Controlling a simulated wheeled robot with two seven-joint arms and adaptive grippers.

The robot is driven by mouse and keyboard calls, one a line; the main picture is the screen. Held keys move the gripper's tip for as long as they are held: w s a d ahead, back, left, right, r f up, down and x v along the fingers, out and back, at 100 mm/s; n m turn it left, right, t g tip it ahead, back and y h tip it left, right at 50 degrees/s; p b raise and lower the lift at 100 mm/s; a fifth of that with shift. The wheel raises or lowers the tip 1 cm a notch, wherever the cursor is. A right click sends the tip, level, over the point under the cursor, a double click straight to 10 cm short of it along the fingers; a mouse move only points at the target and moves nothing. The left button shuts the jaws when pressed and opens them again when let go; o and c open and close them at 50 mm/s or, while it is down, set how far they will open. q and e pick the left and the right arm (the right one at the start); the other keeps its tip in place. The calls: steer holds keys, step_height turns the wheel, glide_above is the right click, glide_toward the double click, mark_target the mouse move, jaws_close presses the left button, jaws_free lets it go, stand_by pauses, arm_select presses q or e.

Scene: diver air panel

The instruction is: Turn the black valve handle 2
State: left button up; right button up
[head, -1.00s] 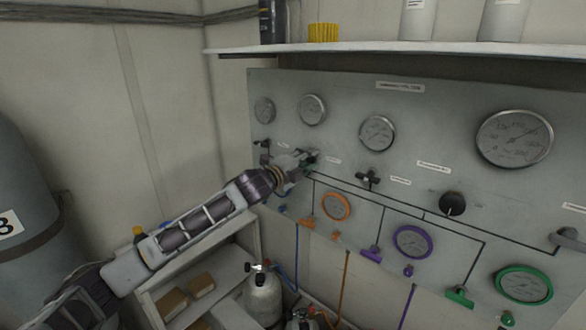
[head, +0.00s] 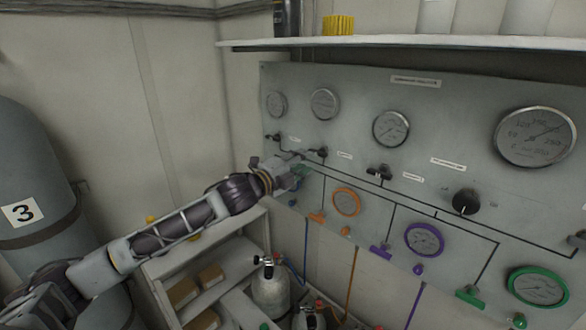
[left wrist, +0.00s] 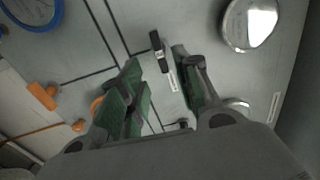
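Several small black valve handles sit in a row on the grey panel below the gauges. The second from the left (head: 320,152) appears to be handle 2, but its label is too small to read. My left gripper (head: 303,162) is just left of this handle in the head view, pointing at the panel. In the left wrist view, the green-padded fingers (left wrist: 158,82) are spread with nothing between the pads. A black handle (left wrist: 158,52) shows just beyond the fingertips, apparently not gripped. My right gripper is in neither view.
The panel (head: 440,130) also carries round gauges, a black round knob (head: 465,202) and coloured gauge rings. A shelf (head: 420,42) juts out above it. Below are a white rack (head: 205,262) and a small cylinder (head: 270,290). A large grey tank (head: 32,165) stands left.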

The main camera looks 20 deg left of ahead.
arm_select(q)
steer(key=shift+v, duration=1.9)
